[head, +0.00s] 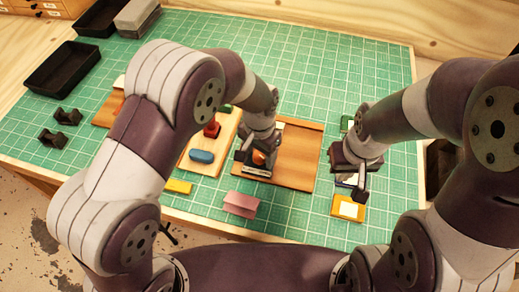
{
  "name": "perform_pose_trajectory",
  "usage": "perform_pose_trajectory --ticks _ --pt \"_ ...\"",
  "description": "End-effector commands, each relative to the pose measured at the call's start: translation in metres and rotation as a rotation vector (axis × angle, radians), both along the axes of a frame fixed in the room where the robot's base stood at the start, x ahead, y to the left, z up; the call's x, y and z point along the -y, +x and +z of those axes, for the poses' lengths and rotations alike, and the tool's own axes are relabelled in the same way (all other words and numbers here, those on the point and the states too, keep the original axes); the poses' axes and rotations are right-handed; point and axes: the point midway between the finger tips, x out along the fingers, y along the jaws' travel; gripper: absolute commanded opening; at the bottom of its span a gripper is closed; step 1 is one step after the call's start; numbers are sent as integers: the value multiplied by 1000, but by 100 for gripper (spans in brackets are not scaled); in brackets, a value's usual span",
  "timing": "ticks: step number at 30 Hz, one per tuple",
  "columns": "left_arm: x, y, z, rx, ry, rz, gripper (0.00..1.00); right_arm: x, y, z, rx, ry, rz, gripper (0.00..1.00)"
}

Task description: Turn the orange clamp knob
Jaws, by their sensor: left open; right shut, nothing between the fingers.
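The orange clamp knob (259,157) is small and rounded. It shows at my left gripper, above a brown wooden board (298,150) near the middle of the mat. My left gripper (257,166) is open, with its fingers down by the knob. I cannot tell whether the fingers touch it, and the clamp under it is mostly hidden by the gripper. My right gripper (358,188) is shut and empty. It is at the right of the board, just above a yellow block with a white label (348,208).
A lighter board left of the knob carries a blue oval piece (202,156) and a red piece (211,130). A pink block (241,204) and a yellow block (178,187) lie in front. A black tray (62,70) stands far left. The green mat (340,65) is clear at the back.

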Motion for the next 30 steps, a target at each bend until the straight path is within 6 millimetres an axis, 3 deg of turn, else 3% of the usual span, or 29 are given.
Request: perform_pose_trajectory --ticks 7,8,12,13,23,30 --pt "0 0 -2 2 -1 0 65 0 0 0 0 0 0 0" --pt "0 0 -2 2 -1 0 59 0 0 0 0 0 0 0" --pt "0 0 -1 2 -1 0 13 0 0 0 0 0 0 0" --pt "0 0 -1 2 -1 0 9 0 0 0 0 0 0 0" --pt "0 0 -1 1 -1 -38 9 0 0 1 0 0 0 0" --pt "0 1 0 0 0 -183 9 0 0 5 0 0 0 0"
